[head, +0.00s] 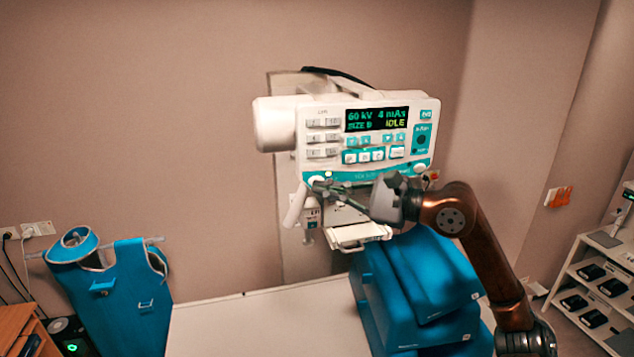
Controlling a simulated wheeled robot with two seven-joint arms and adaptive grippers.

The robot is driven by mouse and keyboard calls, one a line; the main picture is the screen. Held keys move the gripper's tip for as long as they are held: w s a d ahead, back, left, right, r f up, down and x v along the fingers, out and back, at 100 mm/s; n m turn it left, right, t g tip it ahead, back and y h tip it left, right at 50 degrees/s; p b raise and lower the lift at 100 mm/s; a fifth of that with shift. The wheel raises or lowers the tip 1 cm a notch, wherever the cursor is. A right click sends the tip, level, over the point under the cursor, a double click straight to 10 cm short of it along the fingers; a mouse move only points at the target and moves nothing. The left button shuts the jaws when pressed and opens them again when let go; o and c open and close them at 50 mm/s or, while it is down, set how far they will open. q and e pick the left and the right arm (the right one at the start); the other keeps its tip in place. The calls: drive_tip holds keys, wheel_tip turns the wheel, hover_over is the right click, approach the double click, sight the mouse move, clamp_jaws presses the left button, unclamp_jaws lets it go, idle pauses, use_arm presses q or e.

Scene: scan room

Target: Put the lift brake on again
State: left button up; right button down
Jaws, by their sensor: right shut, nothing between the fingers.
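The white X-ray unit (286,123) hangs at the wall, with a control panel whose display (377,119) reads 60 kV, 4 mAs, SIZE D and IDLE. My right gripper (322,187) is shut and empty at the panel's lower left edge, its fingers pointing left. It is close to a pale round knob (315,180); I cannot tell whether it touches it. A white handle (296,206) slants down at the left of the unit. A small labelled box (311,214) sits below the fingers. I cannot tell which part is the lift brake. My left gripper is out of view.
A white table (255,325) stands below, with blue padded blocks (440,330) at its right under my right arm. A blue apron (118,300) hangs at the left wall. A shelf (588,285) with dark boxes stands at the right. The table's left part is clear.

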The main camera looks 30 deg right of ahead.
drive_tip(key=shift+w, duration=0.1)
drive_tip(key=shift+w+d, duration=0.1)
drive_tip(key=shift+w, duration=0.2)
drive_tip(key=shift+w+d, duration=0.1)
drive_tip(key=shift+w, duration=0.25)
idle(0.7)
drive_tip(key=shift+s, duration=0.1)
drive_tip(key=shift+s+a+b, duration=0.2)
drive_tip(key=shift+s+b, duration=0.5)
drive_tip(key=shift+b, duration=0.05)
